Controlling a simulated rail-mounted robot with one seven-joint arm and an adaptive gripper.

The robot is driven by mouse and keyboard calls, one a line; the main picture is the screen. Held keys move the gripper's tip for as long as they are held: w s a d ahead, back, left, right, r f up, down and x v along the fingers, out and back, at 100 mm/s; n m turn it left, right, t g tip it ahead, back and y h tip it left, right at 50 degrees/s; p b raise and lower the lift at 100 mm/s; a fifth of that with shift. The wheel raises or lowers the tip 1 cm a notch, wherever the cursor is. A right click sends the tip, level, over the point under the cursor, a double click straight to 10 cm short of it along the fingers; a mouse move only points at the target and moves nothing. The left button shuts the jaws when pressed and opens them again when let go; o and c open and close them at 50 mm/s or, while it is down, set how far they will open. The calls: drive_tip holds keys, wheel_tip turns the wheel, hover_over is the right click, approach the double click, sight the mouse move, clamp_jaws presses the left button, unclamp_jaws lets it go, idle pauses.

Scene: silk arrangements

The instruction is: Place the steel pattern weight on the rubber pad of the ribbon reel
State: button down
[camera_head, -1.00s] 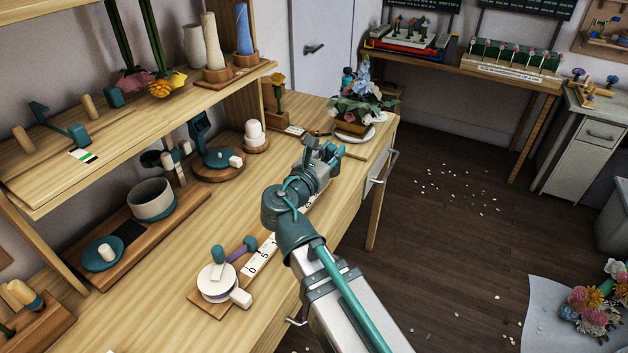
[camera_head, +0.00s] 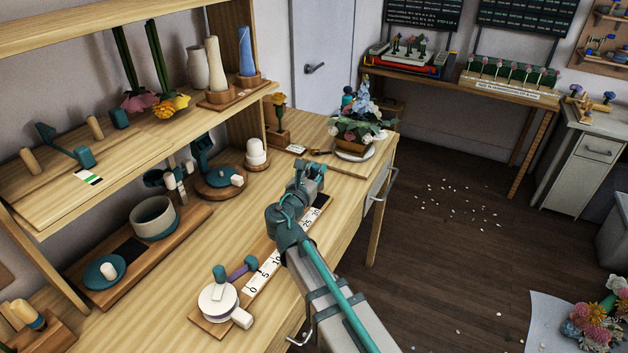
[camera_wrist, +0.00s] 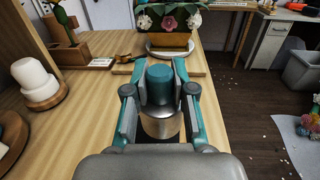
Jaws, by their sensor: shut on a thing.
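My gripper (camera_head: 312,168) is over the far end of the ruler strip (camera_head: 262,277). In the wrist view my gripper (camera_wrist: 160,90) is shut on the steel pattern weight (camera_wrist: 160,124), a steel cylinder with a teal top, held upright between the fingers. A dark flat patch (camera_wrist: 118,138) shows beside and below it; I cannot tell whether the weight touches it. The weight is mostly hidden by my gripper in the head view.
A flower basket on a white plate (camera_head: 368,151) stands beyond my gripper at the bench's far end. A white stacked piece on a wooden base (camera_head: 262,168) is to the left. A shelf (camera_head: 190,120) overhangs the bench's left side.

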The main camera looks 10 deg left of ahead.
sight(314, 173)
drive_tip(key=shift+w+a+f, duration=0.2)
drive_tip(key=shift+w+f, duration=0.3)
drive_tip(key=shift+f, duration=0.1)
drive_tip(key=shift+w+a+f, duration=0.2)
drive_tip(key=shift+w+f, duration=0.3)
drive_tip(key=shift+f, duration=0.1)
drive_tip(key=shift+f+p, duration=0.3)
drive_tip(key=shift+f, duration=1.35)
drive_tip(key=shift+f, duration=0.1)
drive_tip(key=c, duration=1)
unclamp_jaws()
drive_tip(key=shift+f, duration=0.1)
drive_tip(key=shift+o, duration=0.2)
drive_tip(key=b+v, duration=0.2)
drive_tip(key=v, duration=1)
